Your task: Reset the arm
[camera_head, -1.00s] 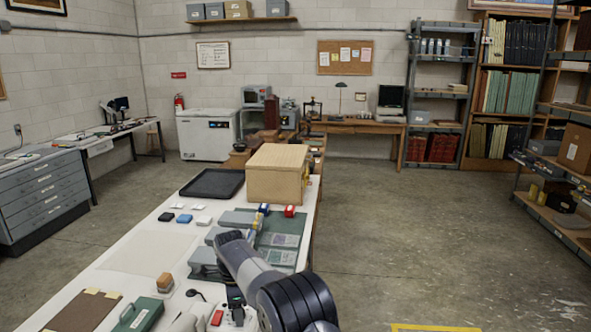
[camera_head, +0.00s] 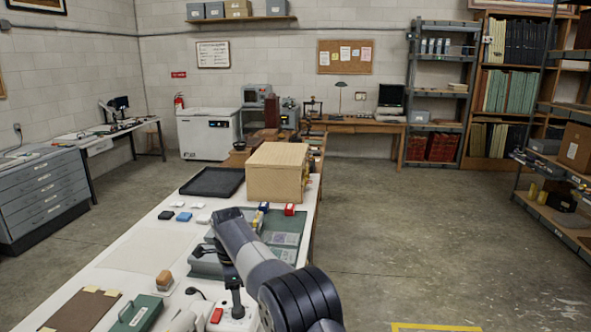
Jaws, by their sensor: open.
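My arm reaches up from the bottom of the head view and bends down over the near part of the white table (camera_head: 165,222). My gripper (camera_head: 237,304) points down at its lower end, small and dark, above the table's front part. Its fingers are hard to make out. I see nothing held in it. A white device with a red part (camera_head: 216,315) is close beside it. My arm hides part of the grey boxes and the green mat (camera_head: 286,239) behind it.
A wooden box (camera_head: 277,175) and a black tray (camera_head: 212,182) stand at the table's far end. A green case (camera_head: 137,315), a brown folder (camera_head: 84,311) and a wooden-topped stamp (camera_head: 164,281) lie to the left. The floor on the right (camera_head: 430,240) is clear.

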